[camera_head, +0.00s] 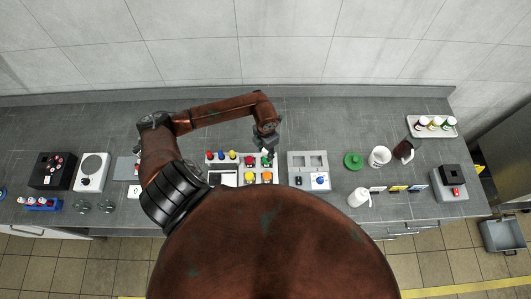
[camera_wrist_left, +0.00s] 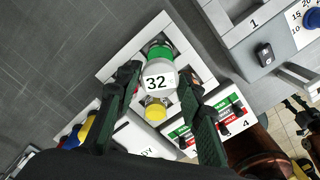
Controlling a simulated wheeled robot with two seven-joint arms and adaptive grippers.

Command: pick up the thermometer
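The thermometer (camera_wrist_left: 158,80) looks like a round white head marked "32" in the left wrist view, seen from above. A green part (camera_wrist_left: 158,52) shows just above it in the picture and a yellow part (camera_wrist_left: 155,108) just below. My left gripper (camera_wrist_left: 160,76) is open, with one dark finger on each side of the white head. I cannot tell whether either finger touches it. In the head view my left gripper (camera_head: 267,145) points down over the back right of the rack of coloured items; the thermometer is hard to make out there.
A grey panel with a blue knob (camera_head: 320,181) is to the right. The bench behind is clear.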

